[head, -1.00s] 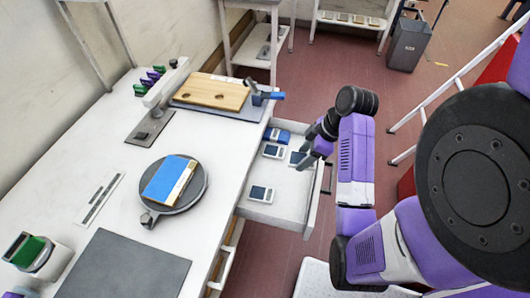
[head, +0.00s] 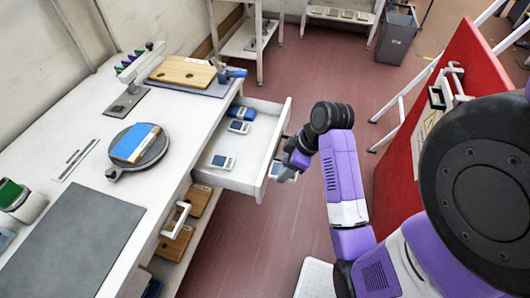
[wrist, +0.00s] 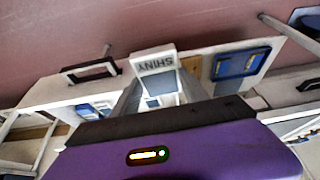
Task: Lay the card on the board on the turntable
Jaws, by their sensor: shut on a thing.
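My gripper (head: 294,160) is shut on a white and blue card (head: 284,173), held just outside the drawer front. In the wrist view the card (wrist: 155,62) sticks out between the fingers and reads SHINY, upside down. The board (head: 130,146), blue with a pale strip along one side, lies on the dark round turntable (head: 154,158) on the white bench. My gripper is well to the right of the turntable, with the open drawer between them. The fingertips are partly hidden in the head view.
The open drawer (head: 241,181) holds two similar cards (head: 222,162) and a blue item (head: 242,112). A wooden board (head: 182,72) lies at the bench's back. A dark mat (head: 75,243) covers its front. A red panel (head: 440,110) stands at right.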

